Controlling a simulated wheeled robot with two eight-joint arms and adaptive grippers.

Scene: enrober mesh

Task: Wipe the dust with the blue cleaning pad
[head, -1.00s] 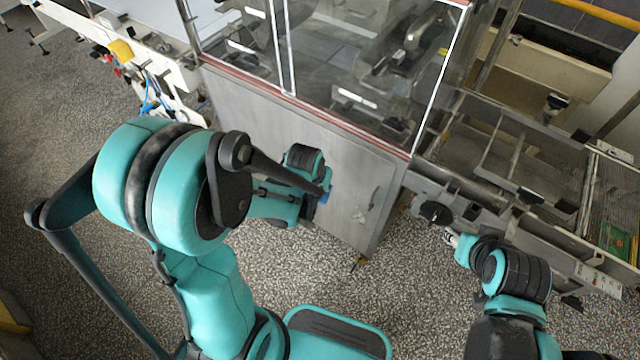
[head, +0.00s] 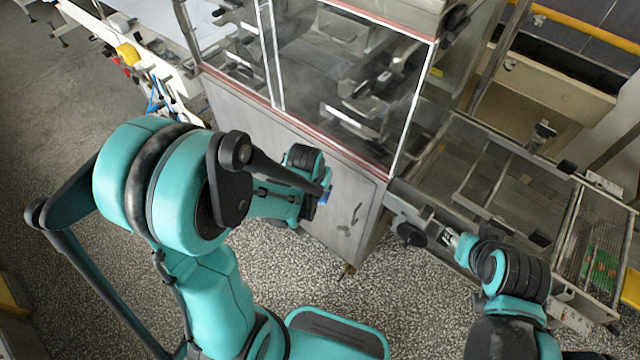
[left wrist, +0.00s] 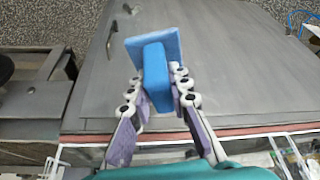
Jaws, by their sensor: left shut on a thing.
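The blue cleaning pad (left wrist: 155,75) has a flat face and a thick block behind it. My left gripper (left wrist: 158,92) is shut on that block from both sides. I cannot tell whether the pad touches the panel. No dust patch stands out clearly; a small dark mark (head: 345,229) shows low on the panel. My right gripper (head: 449,238) is near the conveyor frame, its fingers too small to read.
A clear-walled enclosure (head: 340,80) with a red lower edge sits above the panel. The panel has a handle (head: 356,213). A conveyor frame (head: 480,185) extends right, with a black knob (head: 410,234) close to my right gripper. Speckled floor (head: 390,300) is open in front.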

